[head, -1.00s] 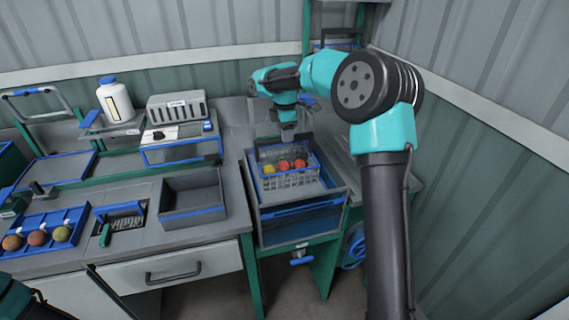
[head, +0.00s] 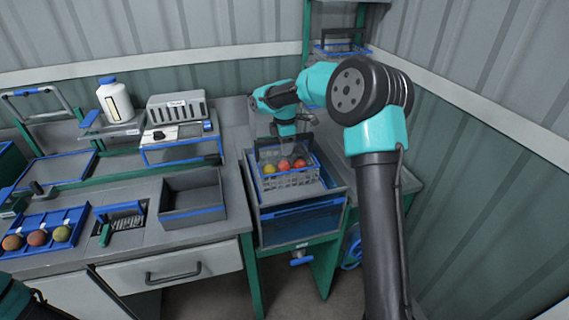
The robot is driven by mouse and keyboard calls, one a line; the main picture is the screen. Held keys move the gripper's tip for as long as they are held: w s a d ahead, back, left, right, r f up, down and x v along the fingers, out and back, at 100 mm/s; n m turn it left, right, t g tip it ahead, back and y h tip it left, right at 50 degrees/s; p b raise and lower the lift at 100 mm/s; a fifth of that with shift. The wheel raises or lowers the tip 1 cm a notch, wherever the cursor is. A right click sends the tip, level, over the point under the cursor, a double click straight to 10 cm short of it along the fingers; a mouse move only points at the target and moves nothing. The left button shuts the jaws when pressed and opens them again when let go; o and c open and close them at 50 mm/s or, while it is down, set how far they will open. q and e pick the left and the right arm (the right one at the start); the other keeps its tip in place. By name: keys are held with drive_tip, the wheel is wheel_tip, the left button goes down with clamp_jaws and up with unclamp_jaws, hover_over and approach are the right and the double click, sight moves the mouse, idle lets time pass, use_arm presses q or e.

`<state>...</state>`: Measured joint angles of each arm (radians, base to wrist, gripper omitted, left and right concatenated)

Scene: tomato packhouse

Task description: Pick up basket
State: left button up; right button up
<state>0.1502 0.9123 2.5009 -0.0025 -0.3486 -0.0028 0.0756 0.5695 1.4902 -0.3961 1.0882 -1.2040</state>
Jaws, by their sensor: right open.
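The basket (head: 291,179) is a pale wire basket holding several round fruits, yellow, red and orange. It sits inside a grey and blue open-topped basin (head: 300,208) in the middle of the view. My right gripper (head: 288,150) is over the back part of the basket, pointing down. Its jaws are open, and its fingertips are small and partly lost against the basket's back rim. I cannot tell whether they touch it. My left gripper is out of view; only a bit of my left arm shows at the lower left corner.
An empty grey bin (head: 193,199) stands on the counter left of the basin. A blue tray (head: 43,232) with several tomatoes lies further left. A white bottle (head: 115,102) and a grey slotted box (head: 177,107) stand behind. A corrugated wall closes the right side.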

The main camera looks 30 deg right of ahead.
drive_tip(key=shift+c, duration=0.4)
clamp_jaws()
idle(0.4)
